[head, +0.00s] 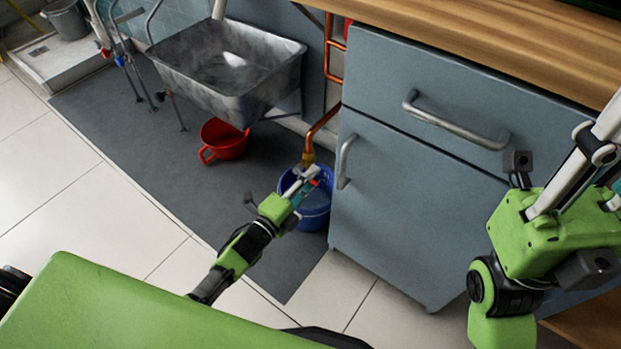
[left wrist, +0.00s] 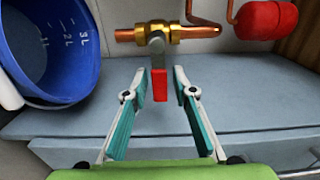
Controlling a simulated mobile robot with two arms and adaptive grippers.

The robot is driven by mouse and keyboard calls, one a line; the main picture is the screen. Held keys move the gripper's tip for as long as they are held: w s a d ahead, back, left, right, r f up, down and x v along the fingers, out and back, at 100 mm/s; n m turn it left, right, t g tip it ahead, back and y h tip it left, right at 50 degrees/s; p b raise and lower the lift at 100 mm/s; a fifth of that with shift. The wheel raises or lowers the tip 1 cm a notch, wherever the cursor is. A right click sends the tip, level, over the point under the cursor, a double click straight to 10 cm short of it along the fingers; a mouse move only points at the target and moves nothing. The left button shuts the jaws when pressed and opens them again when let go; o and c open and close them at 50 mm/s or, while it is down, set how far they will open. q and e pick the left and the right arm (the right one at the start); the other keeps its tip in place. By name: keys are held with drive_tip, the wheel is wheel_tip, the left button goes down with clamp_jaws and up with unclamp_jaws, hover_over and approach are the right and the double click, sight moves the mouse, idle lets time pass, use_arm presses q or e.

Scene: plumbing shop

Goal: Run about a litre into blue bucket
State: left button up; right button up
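The blue bucket (head: 318,216) stands on the grey mat beside the cabinet, partly behind my left gripper. Litre marks show on its inner wall in the left wrist view (left wrist: 70,45); I cannot tell whether it holds water. A brass valve (head: 308,157) on a copper pipe is above the bucket. In the left wrist view, the valve (left wrist: 157,34) has a red lever (left wrist: 159,84). My left gripper (left wrist: 159,88) is open, with one finger on each side of the lever and visible gaps. My right gripper's fingers (head: 612,145) run out of view at the right edge.
A grey sink (head: 229,75) hangs left of the pipe, with a red pail (head: 224,141) below. A blue-grey cabinet (head: 405,195) with bar handles stands close right of the bucket. A red vessel (left wrist: 266,20) is near the valve. The tiled floor at left is clear.

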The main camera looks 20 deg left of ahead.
idle(0.3)
use_arm(q)
drive_tip(key=v, duration=1.2)
